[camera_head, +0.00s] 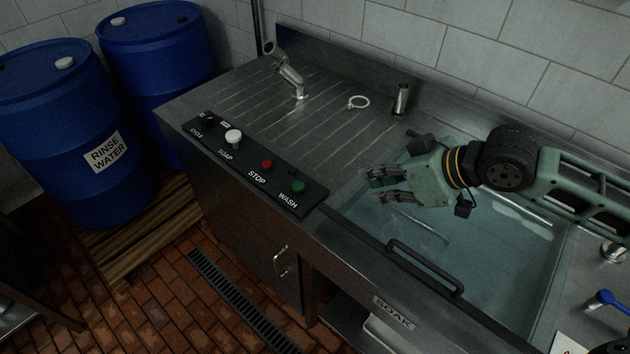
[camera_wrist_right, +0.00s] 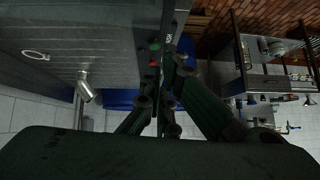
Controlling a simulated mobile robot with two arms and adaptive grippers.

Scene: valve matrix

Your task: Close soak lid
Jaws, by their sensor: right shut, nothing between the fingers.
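The soak basin (camera_head: 505,262), filled with bluish water, is set in the steel counter behind the SOAK label (camera_head: 393,312). The soak lid's black handle (camera_head: 425,268) lies along the basin's front edge. The lid's panel looks clear and seems to lie flat over the basin, but its outline is hard to tell from the water. My right gripper (camera_head: 374,185) is above the basin's left part, fingers pointing left, shut and empty, apart from the handle. Its fingers also show in the right wrist view (camera_wrist_right: 158,85). My left gripper is in neither view.
A control panel (camera_head: 248,172) with buttons lies left of the basin. A tap (camera_head: 290,78), a metal ring (camera_head: 358,102) and a short steel post (camera_head: 401,98) stand behind. Blue barrels (camera_head: 60,150) stand at the left. A blue-handled item (camera_head: 606,298) lies at the right.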

